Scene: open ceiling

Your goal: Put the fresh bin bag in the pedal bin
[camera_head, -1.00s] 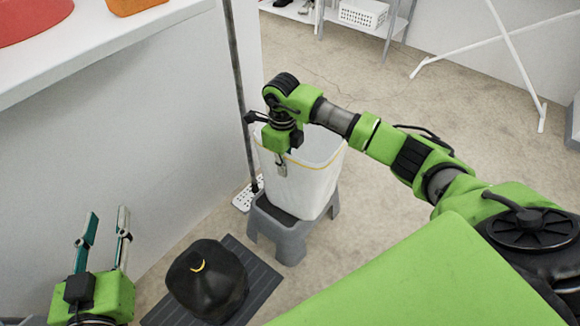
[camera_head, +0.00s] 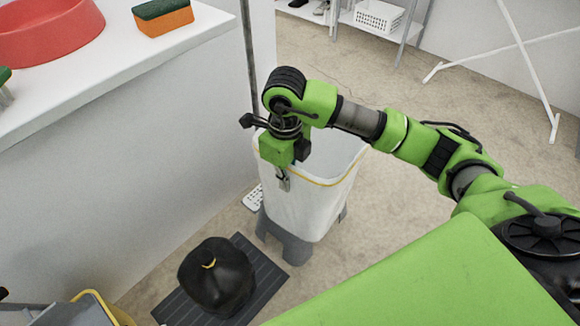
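A white container or bag (camera_head: 310,205) with a yellow line around its open top stands upright on a grey stool-like base (camera_head: 290,245). I cannot tell whether it is the pedal bin, the fresh bag, or a bag in a bin. My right gripper (camera_head: 283,181) points down at its near left rim; its fingertips overlap the white wall, and whether they grip it is unclear. A full black bag (camera_head: 217,278) with a yellow tie sits on a dark ribbed mat (camera_head: 266,283). My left gripper is not clearly in view.
A white counter (camera_head: 120,55) at upper left holds a red basin (camera_head: 45,45) and an orange and green sponge (camera_head: 162,17). A grey object with a yellow edge (camera_head: 85,312) is cut off at lower left. Floor is clear right of the container.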

